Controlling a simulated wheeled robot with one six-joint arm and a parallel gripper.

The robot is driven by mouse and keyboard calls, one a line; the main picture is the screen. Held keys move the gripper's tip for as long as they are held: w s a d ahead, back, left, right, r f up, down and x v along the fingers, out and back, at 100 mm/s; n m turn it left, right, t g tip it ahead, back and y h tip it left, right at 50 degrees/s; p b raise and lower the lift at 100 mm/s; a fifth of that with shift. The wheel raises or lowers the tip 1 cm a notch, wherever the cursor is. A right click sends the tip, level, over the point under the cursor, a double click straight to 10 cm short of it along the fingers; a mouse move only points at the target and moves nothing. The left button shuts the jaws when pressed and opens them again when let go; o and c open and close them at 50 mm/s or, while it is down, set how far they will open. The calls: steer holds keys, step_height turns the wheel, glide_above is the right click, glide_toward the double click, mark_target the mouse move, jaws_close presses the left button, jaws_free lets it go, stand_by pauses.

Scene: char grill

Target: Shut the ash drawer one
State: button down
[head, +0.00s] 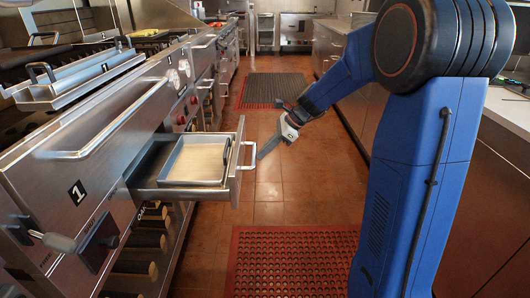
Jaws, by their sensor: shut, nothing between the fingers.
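The ash drawer (236,183) is pulled out of the steel grill unit at the left, below the front panel marked 1. A shallow metal pan (166,166) sits in it. Its front carries a bar handle (254,156) that faces right. My gripper (263,154) is shut and empty, pointing down and left. In the picture its tips are close to the right side of the handle. I cannot tell whether they touch it.
The grill's oven-style bar handle (107,129) juts out above the drawer. A red perforated mat (291,261) lies on the tiled floor in front, and a dark mat (274,89) lies farther back. Counters line the right side of the aisle.

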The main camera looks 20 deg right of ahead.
steer(key=w+a, duration=0.3)
steer(key=a, duration=0.7)
steer(key=w+a, duration=0.3)
steer(key=a, duration=0.7)
steer(key=w+a, duration=0.4)
steer(key=a, duration=0.6)
steer(key=shift+a, duration=0.15)
steer(key=shift+s, duration=0.1)
